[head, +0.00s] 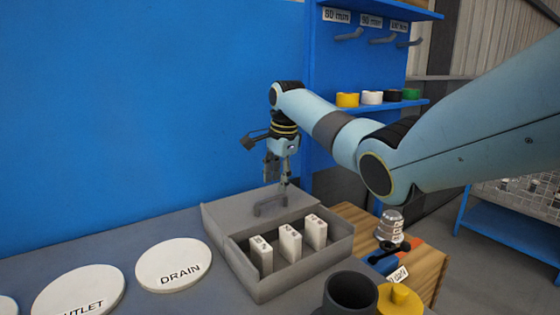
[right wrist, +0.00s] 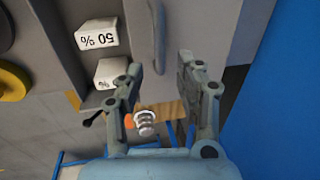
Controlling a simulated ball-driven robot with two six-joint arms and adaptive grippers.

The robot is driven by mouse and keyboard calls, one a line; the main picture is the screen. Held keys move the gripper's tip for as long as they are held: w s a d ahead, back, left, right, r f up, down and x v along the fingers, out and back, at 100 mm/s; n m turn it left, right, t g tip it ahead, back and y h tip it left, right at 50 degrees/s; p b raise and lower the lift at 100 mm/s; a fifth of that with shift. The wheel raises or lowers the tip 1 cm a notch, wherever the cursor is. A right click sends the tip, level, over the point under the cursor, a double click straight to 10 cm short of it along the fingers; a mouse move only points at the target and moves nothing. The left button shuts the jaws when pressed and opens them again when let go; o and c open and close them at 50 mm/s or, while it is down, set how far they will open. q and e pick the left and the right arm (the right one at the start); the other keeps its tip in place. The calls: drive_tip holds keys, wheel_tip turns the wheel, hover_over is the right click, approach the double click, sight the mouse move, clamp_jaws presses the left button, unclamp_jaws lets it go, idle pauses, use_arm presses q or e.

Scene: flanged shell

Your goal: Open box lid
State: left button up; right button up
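A grey box (head: 305,276) stands on the bench in the head view. Its grey lid (head: 228,211) lies flat over the back part, leaving the front part uncovered with three white labelled blocks (head: 289,243) showing. A grey bar handle (head: 271,208) stands up from the lid. My right gripper (head: 277,178) points down just above the handle. My left gripper is not in view.
White discs marked DRAIN (head: 174,266) and OUTLET (head: 78,292) lie left of the box. A dark cylinder (head: 350,293) and a yellow part (head: 399,300) stand in front. A wooden block (head: 430,262) with a metal fitting (head: 390,226) is at right. A blue wall (head: 130,100) rises behind.

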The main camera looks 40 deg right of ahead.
wheel_tip(320, 180, up, 8)
drive_tip(key=s, duration=0.1)
drive_tip(key=shift+s+f, duration=0.25)
idle(0.4)
